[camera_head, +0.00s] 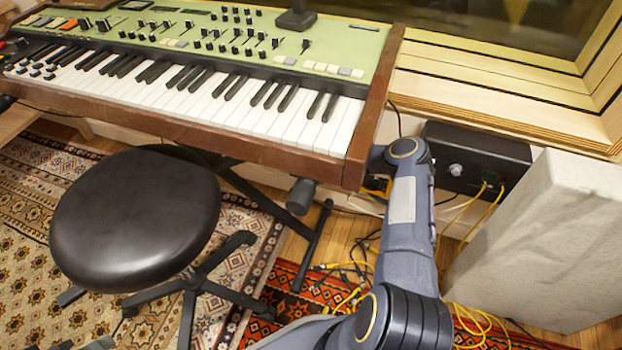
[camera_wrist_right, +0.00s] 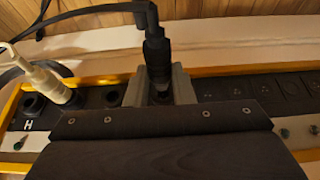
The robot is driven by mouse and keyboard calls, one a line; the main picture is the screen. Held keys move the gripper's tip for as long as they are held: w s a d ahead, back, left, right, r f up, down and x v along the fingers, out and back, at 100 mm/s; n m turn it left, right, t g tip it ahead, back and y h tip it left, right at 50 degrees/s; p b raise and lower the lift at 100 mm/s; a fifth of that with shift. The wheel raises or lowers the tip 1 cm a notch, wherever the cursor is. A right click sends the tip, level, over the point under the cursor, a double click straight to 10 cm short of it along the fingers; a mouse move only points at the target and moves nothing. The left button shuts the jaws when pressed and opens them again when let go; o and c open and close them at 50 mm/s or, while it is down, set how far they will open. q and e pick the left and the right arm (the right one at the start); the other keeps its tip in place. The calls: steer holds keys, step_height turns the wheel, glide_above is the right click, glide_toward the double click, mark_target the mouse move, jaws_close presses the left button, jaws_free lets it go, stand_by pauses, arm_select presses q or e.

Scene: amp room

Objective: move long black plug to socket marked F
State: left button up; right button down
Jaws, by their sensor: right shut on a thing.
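The long black plug (camera_wrist_right: 156,50) stands upright in the right wrist view, its black cable rising from the top. My right gripper (camera_wrist_right: 161,90) is shut on it, one grey finger on each side. The plug's lower end is over or in the black socket strip (camera_wrist_right: 228,88); I cannot tell how deep. The label H shows on the strip's left part; a mark F is not visible, as my gripper body covers part of the strip. In the head view my right arm reaches down behind the keyboard and its gripper is hidden.
A white plug (camera_wrist_right: 52,82) sits in the strip at the left near H. Empty sockets lie right of my gripper. The keyboard (camera_head: 220,85), black stool (camera_head: 135,215), black box (camera_head: 470,160), pale block (camera_head: 550,240) and yellow cables (camera_head: 470,215) surround my arm.

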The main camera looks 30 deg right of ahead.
arm_select(q)
steer(key=shift+f+b, duration=0.3)
arm_select(e)
steer(key=shift+s+a, duration=0.95)
steer(key=shift+a, duration=0.2)
